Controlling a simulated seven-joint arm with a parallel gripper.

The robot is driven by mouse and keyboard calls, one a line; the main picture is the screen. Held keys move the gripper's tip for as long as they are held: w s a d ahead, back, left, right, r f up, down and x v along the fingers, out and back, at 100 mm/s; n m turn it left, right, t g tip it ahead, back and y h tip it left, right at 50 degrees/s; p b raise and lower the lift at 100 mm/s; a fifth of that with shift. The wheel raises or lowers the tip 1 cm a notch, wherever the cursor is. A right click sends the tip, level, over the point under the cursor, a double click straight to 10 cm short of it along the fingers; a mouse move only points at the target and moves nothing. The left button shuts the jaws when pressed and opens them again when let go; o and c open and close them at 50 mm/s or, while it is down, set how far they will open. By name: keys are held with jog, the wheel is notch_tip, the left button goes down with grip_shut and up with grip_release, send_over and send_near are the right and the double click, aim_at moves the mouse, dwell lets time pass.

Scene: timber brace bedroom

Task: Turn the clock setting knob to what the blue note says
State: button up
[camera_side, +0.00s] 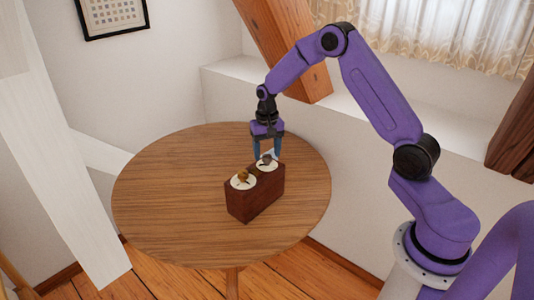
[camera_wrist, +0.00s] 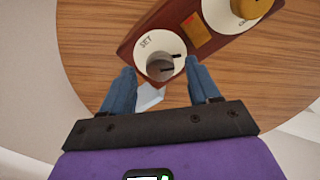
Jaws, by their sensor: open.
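A dark red-brown wooden box (camera_side: 255,201) stands on the round table and carries two cream dials. The dial at its far end is marked SET (camera_wrist: 146,43) and bears a grey knob (camera_wrist: 160,68), also visible in the side view (camera_side: 267,159). The dial has a short black mark at its right, and the knob has a dark pointer line toward the right. My gripper (camera_side: 265,156) is open above the far end, its blue fingers (camera_wrist: 163,76) on either side of the grey knob; contact cannot be told. A pale bluish-white piece (camera_wrist: 150,97) shows between the fingers; no writing is readable, so I cannot tell if it is the note.
The second dial bears a brass-coloured knob (camera_side: 243,176), also in the wrist view (camera_wrist: 249,7). An orange-red patch (camera_wrist: 195,34) lies between the dials. The round wooden table (camera_side: 165,190) is otherwise clear. A timber brace (camera_side: 280,45) and a wall ledge stand behind.

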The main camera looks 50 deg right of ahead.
jog(key=shift+f, duration=0.55)
jog(key=c, duration=1.1)
jog(key=shift+o, duration=0.3)
jog(key=shift+n, duration=0.4)
jog(key=shift+n, duration=2.4)
jog(key=shift+r, duration=0.1)
